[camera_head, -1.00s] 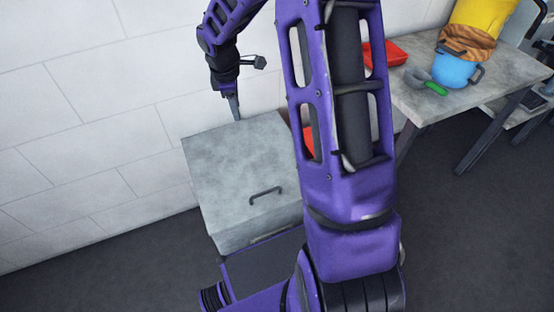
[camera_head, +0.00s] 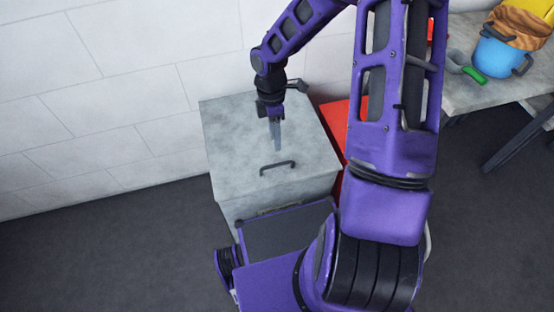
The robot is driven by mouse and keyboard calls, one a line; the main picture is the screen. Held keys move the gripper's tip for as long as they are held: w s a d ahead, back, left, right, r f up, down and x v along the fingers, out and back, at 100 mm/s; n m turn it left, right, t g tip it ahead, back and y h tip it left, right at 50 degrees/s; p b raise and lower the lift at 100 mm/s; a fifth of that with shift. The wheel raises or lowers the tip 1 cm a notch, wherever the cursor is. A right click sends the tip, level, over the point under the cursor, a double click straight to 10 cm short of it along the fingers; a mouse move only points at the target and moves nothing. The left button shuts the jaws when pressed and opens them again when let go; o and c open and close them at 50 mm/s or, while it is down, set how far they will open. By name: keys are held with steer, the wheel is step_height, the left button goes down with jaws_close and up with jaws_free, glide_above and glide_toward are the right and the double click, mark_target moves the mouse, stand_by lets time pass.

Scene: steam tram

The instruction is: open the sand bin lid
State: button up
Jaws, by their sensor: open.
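The sand bin is a grey box against the white wall, and its flat grey lid (camera_head: 235,130) is shut. A dark bar handle (camera_head: 278,167) sits on the lid near its front edge. My gripper (camera_head: 276,145) points down over the lid, a little behind the handle in the picture. It is open and holds nothing. I cannot tell the exact height of its fingertips above the lid. The bin's front (camera_head: 235,209) is partly hidden by my own body.
A red object (camera_head: 343,122) stands right of the bin, partly hidden by my arm. A grey table (camera_head: 462,92) at the right holds a blue pot (camera_head: 497,55), a green-handled tool (camera_head: 474,75) and a yellow item (camera_head: 528,18). Dark floor is clear at the left.

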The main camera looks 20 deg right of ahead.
mark_target(277, 164)
steer(key=f, duration=0.3)
steer(key=s+f+b, duration=0.1)
steer(key=f, duration=0.4)
steer(key=shift+s+f+b, duration=0.3)
steer(key=shift+s+b, duration=0.05)
jaws_close()
stand_by(0.9)
